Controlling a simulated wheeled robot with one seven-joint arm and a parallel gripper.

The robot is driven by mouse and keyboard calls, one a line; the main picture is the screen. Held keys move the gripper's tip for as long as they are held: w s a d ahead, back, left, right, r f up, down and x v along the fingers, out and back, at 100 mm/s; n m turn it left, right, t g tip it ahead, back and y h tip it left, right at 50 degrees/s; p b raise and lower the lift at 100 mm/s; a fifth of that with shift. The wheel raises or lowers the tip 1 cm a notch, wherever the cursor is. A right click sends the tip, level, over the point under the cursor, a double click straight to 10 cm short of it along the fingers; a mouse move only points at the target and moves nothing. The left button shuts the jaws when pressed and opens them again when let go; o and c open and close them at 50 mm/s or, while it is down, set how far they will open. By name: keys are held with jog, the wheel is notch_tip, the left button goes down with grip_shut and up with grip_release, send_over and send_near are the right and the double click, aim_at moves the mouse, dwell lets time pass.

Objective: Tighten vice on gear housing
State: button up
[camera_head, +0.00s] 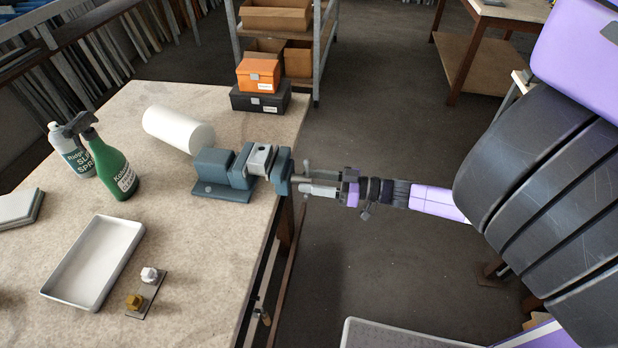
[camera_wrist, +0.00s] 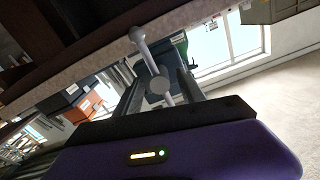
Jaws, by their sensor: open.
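The blue-grey vice (camera_head: 212,176) stands at the right edge of the workbench. A light grey block, apparently the gear housing (camera_head: 260,158), sits between its jaws; I cannot tell how firmly it is held. My gripper (camera_head: 303,184) reaches in from the right, at the vice's screw end beyond the bench edge. In the wrist view, the grey vice handle (camera_wrist: 147,58) shows a ball end and a round hub. My open gripper (camera_wrist: 158,82) has one finger on each side of the hub and bar. Contact with them cannot be told.
On the workbench (camera_head: 190,270) are a white roll (camera_head: 178,130), a green spray bottle (camera_head: 115,165), a grey bottle (camera_head: 68,148), a white tray (camera_head: 62,290) and small fittings (camera_head: 148,290). Orange (camera_head: 258,76) and black (camera_head: 262,98) boxes stand behind the vice. Open floor lies right of the bench.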

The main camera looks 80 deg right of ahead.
jog(key=shift+w, duration=0.45)
grip_shut()
dwell(1.1)
